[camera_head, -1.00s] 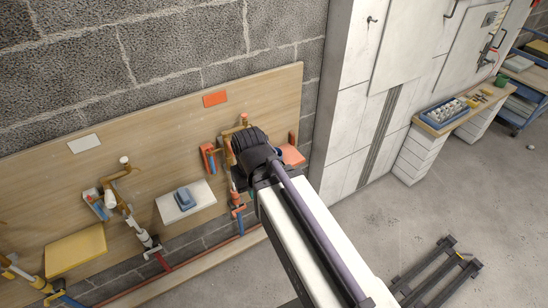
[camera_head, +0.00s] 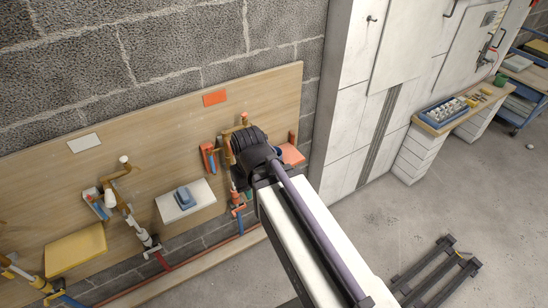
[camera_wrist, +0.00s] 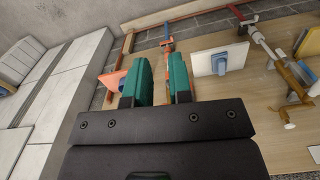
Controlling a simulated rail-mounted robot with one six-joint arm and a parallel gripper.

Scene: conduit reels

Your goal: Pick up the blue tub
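My gripper (camera_wrist: 160,80) shows its two teal fingers apart in the wrist view, with nothing visible between them. In the head view my wrist mostly hides the fingers. A small blue block-like container (camera_head: 184,197) sits on a white shelf (camera_head: 206,205) left of my wrist. It also shows in the wrist view (camera_wrist: 233,58), well to the right of the fingers. A second, dark blue rounded thing (camera_head: 278,152) is partly hidden behind my wrist at an orange shelf (camera_head: 292,155). In the wrist view a finger partly covers that orange shelf (camera_wrist: 112,80). I cannot tell which one is the tub.
Pipes and valves (camera_head: 122,200) line the wooden wall panel (camera_head: 140,125). A yellow shelf (camera_head: 75,250) is at the lower left. A bench at right holds a blue tray (camera_head: 430,119) of white items. A dark frame (camera_head: 437,272) lies on the floor.

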